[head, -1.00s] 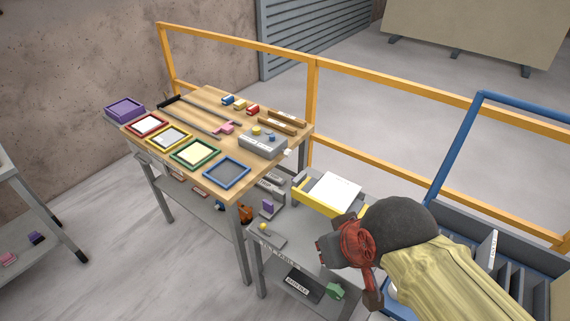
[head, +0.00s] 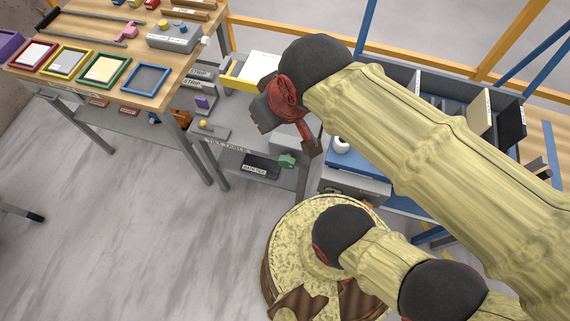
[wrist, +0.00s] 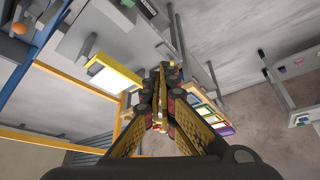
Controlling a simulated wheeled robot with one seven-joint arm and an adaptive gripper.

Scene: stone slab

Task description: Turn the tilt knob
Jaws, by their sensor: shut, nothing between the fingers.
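Several knobs show in the head view, and I cannot tell for sure which is the tilt knob. A small yellow knob (head: 203,124) stands on a grey plate on the low grey table (head: 240,130), whose front label is too small to read surely. A grey control box (head: 172,38) on the wooden bench has a yellow knob (head: 163,22), a blue knob (head: 182,29) and a white knob (head: 206,41) on its side. My gripper (wrist: 166,72) is shut and empty in the wrist view. In the head view my wrist hangs over the low table's right part, apart from the knobs.
The wooden bench (head: 100,75) carries coloured frames (head: 147,78). A grey bin unit (head: 432,78) stands right. Orange rails (head: 262,27) run behind.

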